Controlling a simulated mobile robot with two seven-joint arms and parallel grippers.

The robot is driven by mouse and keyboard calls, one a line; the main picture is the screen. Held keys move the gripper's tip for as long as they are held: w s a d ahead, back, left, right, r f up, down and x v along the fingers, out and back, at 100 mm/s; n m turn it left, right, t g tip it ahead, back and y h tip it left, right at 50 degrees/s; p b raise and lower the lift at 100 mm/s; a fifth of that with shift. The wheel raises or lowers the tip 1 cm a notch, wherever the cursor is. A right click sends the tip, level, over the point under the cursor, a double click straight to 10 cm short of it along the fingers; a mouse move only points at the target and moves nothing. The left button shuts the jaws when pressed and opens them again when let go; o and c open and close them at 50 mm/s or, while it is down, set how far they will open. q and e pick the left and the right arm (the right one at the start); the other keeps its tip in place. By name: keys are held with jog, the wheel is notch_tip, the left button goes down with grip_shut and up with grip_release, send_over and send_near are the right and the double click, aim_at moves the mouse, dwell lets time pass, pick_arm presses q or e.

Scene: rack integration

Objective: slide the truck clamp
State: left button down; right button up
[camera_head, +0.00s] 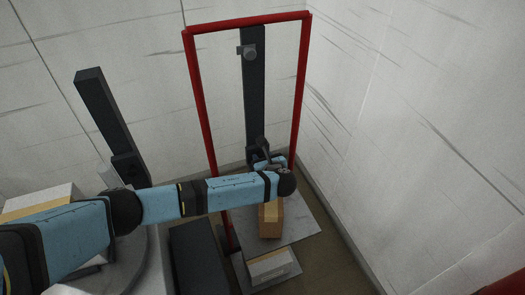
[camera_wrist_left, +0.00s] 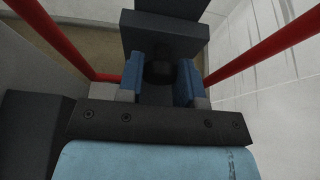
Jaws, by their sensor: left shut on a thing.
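A red upright frame (camera_head: 204,105) with a dark vertical rail (camera_head: 254,95) stands near the wall corner in the head view. The truck clamp appears to be the dark block low on this rail, largely hidden behind my arm. It shows in the left wrist view as a dark block (camera_wrist_left: 165,27) with a rounded dark knob (camera_wrist_left: 160,68). My left gripper (camera_head: 268,162) is at the lower rail. In the left wrist view its blue fingers (camera_wrist_left: 159,82) are shut on the knob, one on each side. My right gripper is not in view.
A brown box (camera_head: 270,222) sits on the grey base plate (camera_head: 299,228) below my gripper. A pale box (camera_head: 268,265) lies in front. A grey knob (camera_head: 247,51) is high on the rail. Another dark post (camera_head: 104,115) stands at left. White walls close in behind and right.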

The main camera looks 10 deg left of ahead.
pick_arm(q)
jog(key=shift+f, duration=0.15)
jog(key=c, duration=0.8)
grip_release()
jog(key=shift+c, duration=0.2)
jog(key=v, duration=1.4)
jog(key=shift+p, duration=0.45)
jog(key=shift+a, duration=0.1)
